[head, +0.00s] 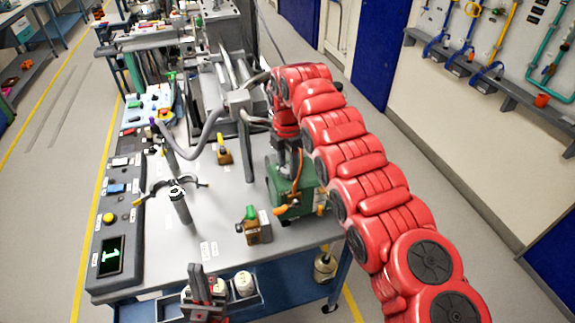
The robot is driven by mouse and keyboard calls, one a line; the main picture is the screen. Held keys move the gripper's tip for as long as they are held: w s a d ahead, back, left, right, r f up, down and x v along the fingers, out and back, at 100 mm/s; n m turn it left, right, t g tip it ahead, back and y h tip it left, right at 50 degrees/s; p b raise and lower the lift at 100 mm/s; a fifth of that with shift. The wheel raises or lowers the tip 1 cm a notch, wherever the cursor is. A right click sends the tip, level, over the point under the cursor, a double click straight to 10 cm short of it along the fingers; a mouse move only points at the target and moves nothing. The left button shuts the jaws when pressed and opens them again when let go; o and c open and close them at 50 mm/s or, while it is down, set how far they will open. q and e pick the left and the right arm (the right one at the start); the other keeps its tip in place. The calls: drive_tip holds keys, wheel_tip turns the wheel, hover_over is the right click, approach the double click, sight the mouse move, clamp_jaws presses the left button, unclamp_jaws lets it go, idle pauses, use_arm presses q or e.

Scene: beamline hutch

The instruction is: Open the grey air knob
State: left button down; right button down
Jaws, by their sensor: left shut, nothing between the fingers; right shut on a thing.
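My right arm reaches in from the lower right and bends down at the wrist. My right gripper (290,163) points down at the top of a green box on the bench. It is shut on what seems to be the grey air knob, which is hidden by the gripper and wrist. The green box (304,197) has an orange cable and orange fittings at its front. My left gripper (196,271) is at the bottom of the view, by the bench's front edge. It is shut and empty, apart from the valves.
A yellow-handled valve (223,151) and a green-knobbed valve (254,228) stand on the bench left of the green box. A clamp stand (180,205) and a control panel (104,222) are further left. A tray with white jars (244,284) is near my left gripper.

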sight(287, 169)
idle(0.4)
drive_tip(key=shift+c, duration=1.9)
unclamp_jaws()
drive_tip(key=shift+r, duration=0.15)
drive_tip(key=shift+r, duration=0.35)
wheel_tip(287, 169, up, 5)
drive_tip(key=shift+a+p, duration=0.1)
drive_tip(key=shift+p, duration=0.6)
wheel_tip(287, 169, up, 12)
drive_tip(key=p, duration=1.1)
drive_tip(key=shift+f, duration=0.25)
drive_tip(key=shift+f, duration=0.1)
